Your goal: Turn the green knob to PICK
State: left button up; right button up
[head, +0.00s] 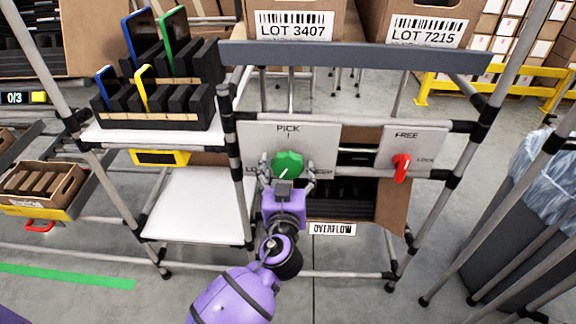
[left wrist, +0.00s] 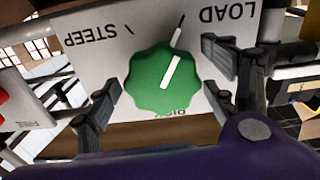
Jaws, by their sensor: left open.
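The green knob (head: 287,164) sits on a white panel (head: 257,135), with PICK printed above it; the side labels are partly hidden. In the head view its white pointer mark slants to the lower left. In the left wrist view, which is upside down, the knob (left wrist: 152,92) has its white pointer aimed up and right, toward the tick by LOAD. STEEP is at upper left there, and PICK at the bottom is mostly covered by the knob. My left gripper (head: 288,173) is open, its fingers on either side of the knob; I cannot tell whether they touch it. My right gripper is not visible.
A red knob (head: 402,168) on a FREE/LOCK panel (head: 420,141) is to the right. An open carton (head: 391,205) sits behind and below the panels. A white shelf (head: 197,205) is left, with a black rack (head: 160,117) above. A grey beam (head: 360,56) crosses above.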

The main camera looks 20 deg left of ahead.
pick_arm(q)
jog(key=shift+w+a, duration=0.15)
jog(key=shift+w, duration=0.3)
jog(key=shift+c, duration=0.6)
jog(key=c, duration=1)
jog(key=shift+c, duration=0.2)
